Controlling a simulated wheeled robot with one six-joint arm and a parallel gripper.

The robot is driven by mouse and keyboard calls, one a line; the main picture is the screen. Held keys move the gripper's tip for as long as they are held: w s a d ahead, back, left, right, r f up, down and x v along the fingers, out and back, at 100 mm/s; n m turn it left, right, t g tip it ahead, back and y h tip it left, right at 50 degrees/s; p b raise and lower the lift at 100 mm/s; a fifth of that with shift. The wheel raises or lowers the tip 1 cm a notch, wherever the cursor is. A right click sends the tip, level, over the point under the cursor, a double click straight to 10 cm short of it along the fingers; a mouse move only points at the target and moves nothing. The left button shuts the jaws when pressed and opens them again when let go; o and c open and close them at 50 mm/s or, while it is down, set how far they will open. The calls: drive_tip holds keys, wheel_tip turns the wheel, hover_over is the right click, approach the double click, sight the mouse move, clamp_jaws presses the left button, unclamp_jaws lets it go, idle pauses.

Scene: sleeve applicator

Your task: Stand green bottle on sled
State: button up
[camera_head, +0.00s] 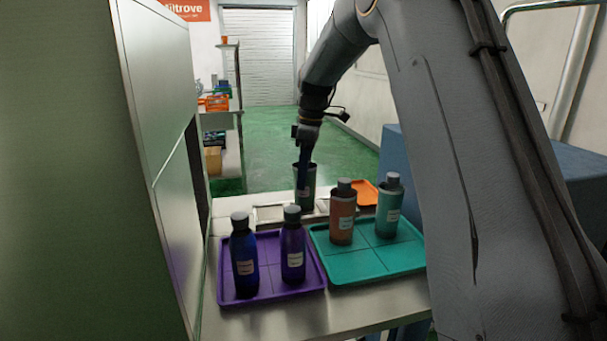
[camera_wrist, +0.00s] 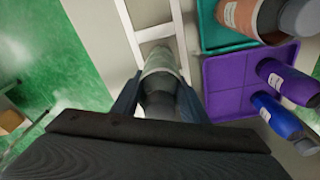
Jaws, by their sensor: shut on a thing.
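The green bottle (camera_head: 305,190) is in my gripper (camera_head: 304,167), upright at the back of the table in the head view. In the wrist view the green bottle (camera_wrist: 160,66) sits between the two fingers of my gripper (camera_wrist: 158,100), which is shut on it near its dark cap. The sled looks like the pale framed rail piece (camera_head: 268,213) at the back of the table; it also shows in the wrist view (camera_wrist: 152,32). The bottle is over or at the frame; I cannot tell whether its base touches it.
A purple tray (camera_head: 258,299) holds a blue bottle (camera_head: 244,262) and a purple bottle (camera_head: 293,250). A teal tray (camera_head: 363,268) holds an orange bottle (camera_head: 342,218) and a teal bottle (camera_head: 389,212). An orange tray (camera_head: 367,191) lies behind. A tall cabinet (camera_head: 160,110) stands left.

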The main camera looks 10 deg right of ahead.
drive_tip(key=o, duration=1.2)
drive_tip(key=shift+o, duration=0.2)
drive_tip(key=r, duration=0.4)
drive_tip(key=d+r+b, duration=0.1)
drive_tip(key=r, duration=0.7)
drive_tip(key=shift+s+d, duration=0.2)
drive_tip(key=shift+s, duration=0.1)
drive_tip(key=shift+s, duration=0.1)
